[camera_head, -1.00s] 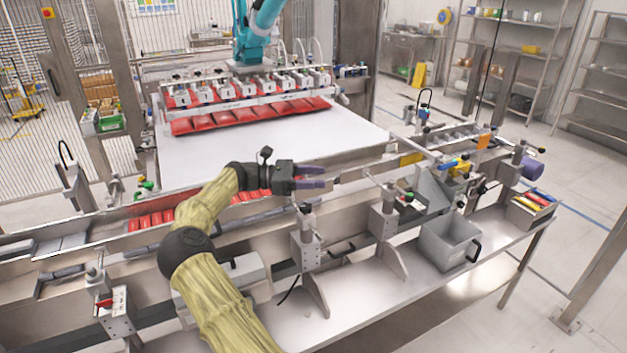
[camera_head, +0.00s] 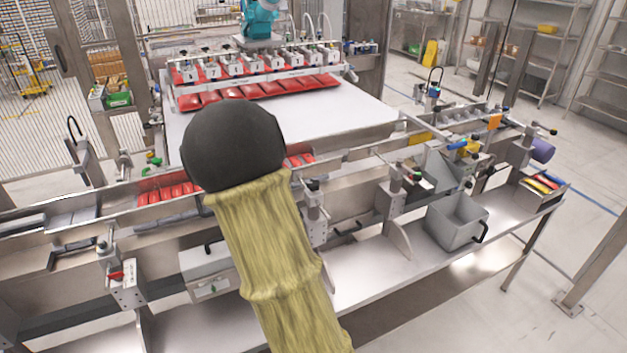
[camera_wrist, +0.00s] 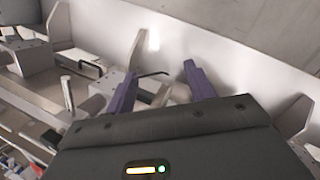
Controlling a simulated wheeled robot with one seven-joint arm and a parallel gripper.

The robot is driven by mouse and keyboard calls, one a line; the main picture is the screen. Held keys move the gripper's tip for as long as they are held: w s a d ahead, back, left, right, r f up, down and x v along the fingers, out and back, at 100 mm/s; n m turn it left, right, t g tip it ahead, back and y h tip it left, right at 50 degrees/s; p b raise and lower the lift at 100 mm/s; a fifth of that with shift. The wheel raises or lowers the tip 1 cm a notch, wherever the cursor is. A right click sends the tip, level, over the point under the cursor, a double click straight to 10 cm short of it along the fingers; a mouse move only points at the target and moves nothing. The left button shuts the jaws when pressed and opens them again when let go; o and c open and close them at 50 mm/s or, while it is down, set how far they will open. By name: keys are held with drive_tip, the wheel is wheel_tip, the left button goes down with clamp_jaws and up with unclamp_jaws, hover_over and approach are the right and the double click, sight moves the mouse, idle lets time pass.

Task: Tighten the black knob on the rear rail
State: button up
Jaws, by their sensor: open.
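My gripper (camera_wrist: 161,68) shows in the wrist view with two purple fingers spread apart and nothing between them. In the head view it is hidden behind my arm's large black joint. Along the far side of the conveyor in the head view stand clamp posts with small knobs and handles: one at the left (camera_head: 123,160) and one at the right (camera_head: 433,92). I cannot tell which of them bears the black knob. The wrist view shows grey metal brackets (camera_wrist: 25,60) and an upright pin (camera_wrist: 67,92) left of the fingers, and a thin dark rod by the left finger.
Red pouches (camera_head: 168,190) lie in the conveyor trough. A white table (camera_head: 345,108) with more red pouches under a suction-head row is behind it. A grey bin (camera_head: 455,222) and a tray of coloured items (camera_head: 541,186) are at the right. Front clamp posts (camera_head: 118,270) stick up.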

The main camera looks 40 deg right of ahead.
drive_tip(key=s+a+r+m+t+y, duration=0.1)
drive_tip(key=s+a, duration=0.3)
drive_tip(key=a, duration=0.4)
drive_tip(key=s+a+r+m+t+y, duration=0.1)
drive_tip(key=s+a+m+t+y, duration=0.1)
drive_tip(key=a, duration=0.7)
drive_tip(key=s+t, duration=0.1)
drive_tip(key=s, duration=0.1)
drive_tip(key=shift+s+a+r, duration=0.15)
drive_tip(key=shift+s+a, duration=0.05)
drive_tip(key=shift+s, duration=0.15)
